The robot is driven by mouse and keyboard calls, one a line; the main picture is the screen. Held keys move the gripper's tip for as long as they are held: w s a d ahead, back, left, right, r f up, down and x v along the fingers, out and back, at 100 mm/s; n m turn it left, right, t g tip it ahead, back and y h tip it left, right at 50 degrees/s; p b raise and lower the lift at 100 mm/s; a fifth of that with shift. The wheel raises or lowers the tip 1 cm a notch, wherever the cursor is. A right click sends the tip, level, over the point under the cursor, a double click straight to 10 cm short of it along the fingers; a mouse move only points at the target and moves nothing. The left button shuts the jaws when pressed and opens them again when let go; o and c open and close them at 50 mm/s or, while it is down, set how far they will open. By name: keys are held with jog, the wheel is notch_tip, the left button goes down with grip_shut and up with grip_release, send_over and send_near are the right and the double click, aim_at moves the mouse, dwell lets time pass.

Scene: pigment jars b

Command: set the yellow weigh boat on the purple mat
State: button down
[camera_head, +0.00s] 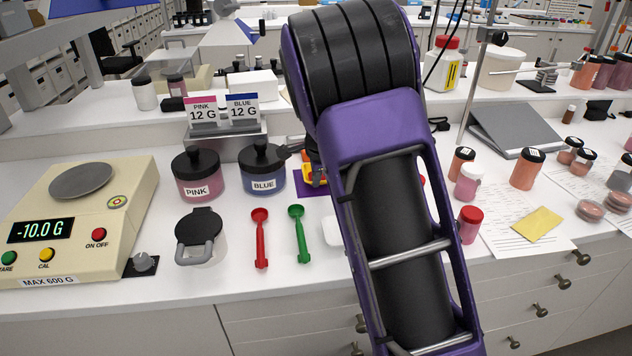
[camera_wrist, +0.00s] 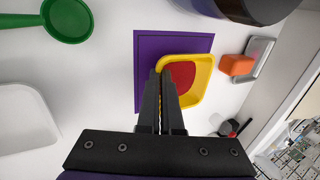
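The yellow weigh boat (camera_wrist: 209,78) holds red powder and shows in the wrist view over the right part of the purple mat (camera_wrist: 146,45), with its right side past the mat's edge. My gripper (camera_wrist: 161,74) is shut on the boat's near-left wall, the two fingers close together. Whether the boat touches the mat cannot be told. In the head view, my arm covers most of the boat (camera_head: 307,173) and part of the mat (camera_head: 302,190).
The blue jar (camera_head: 263,171) and pink jar (camera_head: 196,176) stand to the left. A red scoop (camera_head: 261,238) and green scoop (camera_head: 300,235) lie in front. A white weigh boat (camera_wrist: 22,118) lies nearby. The scale (camera_head: 75,220) reads -10.0 G.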

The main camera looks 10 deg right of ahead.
jog(key=shift+f, duration=0.3)
jog(key=c, duration=1.1)
grip_release()
jog(key=p+v, duration=0.2)
jog(key=v, duration=1)
jog(key=shift+r, duration=0.1)
